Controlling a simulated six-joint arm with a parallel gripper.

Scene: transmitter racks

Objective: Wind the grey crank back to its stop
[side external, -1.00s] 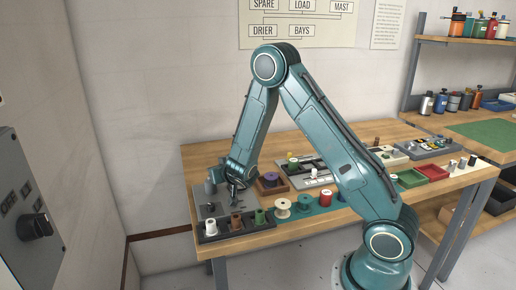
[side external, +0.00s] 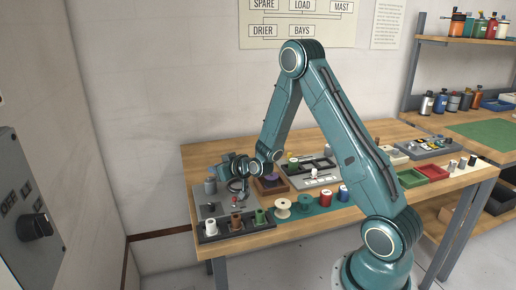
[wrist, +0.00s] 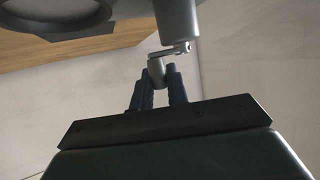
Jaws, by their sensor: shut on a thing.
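The grey crank (wrist: 156,68) shows in the wrist view as a short pale handle on a thin arm, which joins the bottom end of a grey cylinder (wrist: 178,22) in the picture. My gripper (wrist: 160,78) is shut on the crank's handle, with a dark blue finger on each side. In the side view my gripper (side external: 239,191) is low over the grey plate (side external: 208,209) at the table's left end, tilted over sideways. The crank cannot be made out there. A grey cylinder (side external: 210,187) stands on the plate's back left.
A dark rack (side external: 235,233) with several small spools lies along the front left edge. A brown tray (side external: 270,187) with a purple spool is just right of my gripper. A dark ring (wrist: 60,15) shows in the wrist view.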

